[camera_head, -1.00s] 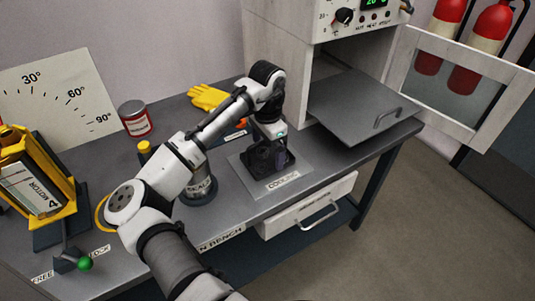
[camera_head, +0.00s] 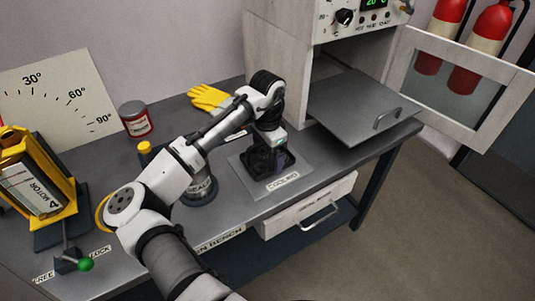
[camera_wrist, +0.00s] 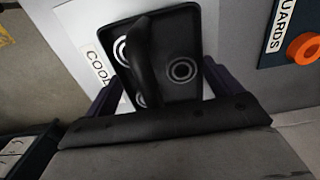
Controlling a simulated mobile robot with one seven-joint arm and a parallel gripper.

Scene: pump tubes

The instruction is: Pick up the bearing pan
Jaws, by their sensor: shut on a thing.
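The bearing pan (camera_wrist: 180,50) is a dark rectangular tray with a raised handle and ring-shaped bearings in it. In the wrist view it lies straight ahead of my gripper (camera_wrist: 155,100), with the handle running between the two dark fingers. In the head view the pan (camera_head: 285,158) is on the grey plate labelled "COOLING" (camera_head: 282,184), and my gripper (camera_head: 272,150) is directly above it, shut on it. The arm hides part of the pan. I cannot tell whether the pan is clear of the plate.
An oven with an open glass door (camera_head: 455,85) and a pulled-out grey shelf (camera_head: 355,110) stands to the right. A drawer (camera_head: 310,208) sits below.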

